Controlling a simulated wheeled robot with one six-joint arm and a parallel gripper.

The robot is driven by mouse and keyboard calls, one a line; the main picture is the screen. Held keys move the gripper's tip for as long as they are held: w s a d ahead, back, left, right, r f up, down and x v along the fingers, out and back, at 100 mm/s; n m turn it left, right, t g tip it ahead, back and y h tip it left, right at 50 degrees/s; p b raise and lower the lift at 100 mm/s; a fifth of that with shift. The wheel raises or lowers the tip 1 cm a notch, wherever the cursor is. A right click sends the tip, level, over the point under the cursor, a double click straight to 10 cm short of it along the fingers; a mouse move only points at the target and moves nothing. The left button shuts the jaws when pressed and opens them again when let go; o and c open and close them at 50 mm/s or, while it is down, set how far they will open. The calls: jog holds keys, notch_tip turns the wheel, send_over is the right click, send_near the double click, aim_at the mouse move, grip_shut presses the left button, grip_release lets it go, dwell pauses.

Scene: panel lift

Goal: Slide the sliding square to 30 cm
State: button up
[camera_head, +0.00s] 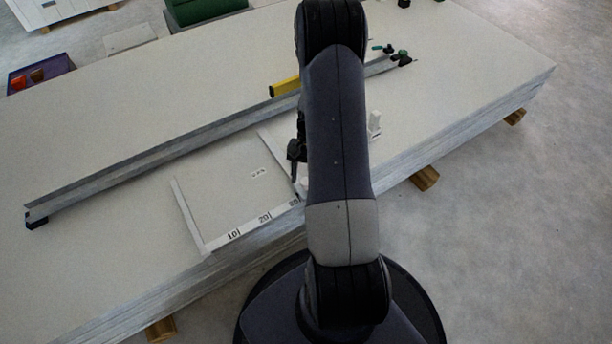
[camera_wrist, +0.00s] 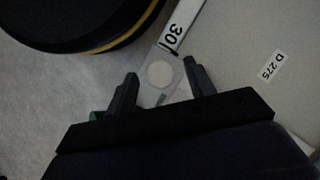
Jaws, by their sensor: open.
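The sliding square's white scale (camera_head: 252,224) lies along the front edge of the panel stack, with marks 10, 20 and 30. A pale strip (camera_head: 187,212) runs back from its left end, and another thin strip (camera_head: 273,150) lies farther right. In the wrist view, the scale's 30 mark (camera_wrist: 173,37) is close beyond my gripper (camera_wrist: 160,70). My gripper is open, with a pale round knob (camera_wrist: 159,74) between its fingertips. I cannot tell whether either finger touches the knob. In the head view, my arm hides most of the gripper and the scale's right end.
A long metal rail (camera_head: 150,158) crosses the panel stack (camera_head: 480,60) behind the scale. A small white object (camera_head: 375,122) stands right of my arm. A purple tray (camera_head: 40,73) is at the far left.

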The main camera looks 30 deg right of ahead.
jog(key=p+v, duration=0.3)
jog(key=v, duration=0.7)
jog(key=shift+r, duration=0.25)
jog(key=b+x, duration=0.3)
jog(key=x, duration=0.8)
jog(key=shift+f+b, duration=0.25)
jog(key=shift+b, duration=0.1)
jog(key=shift+w+a+r, duration=0.15)
jog(key=shift+a+r, duration=0.05)
jog(key=shift+a, duration=0.3)
jog(key=shift+a+r, duration=0.1)
jog(key=shift+a, duration=0.5)
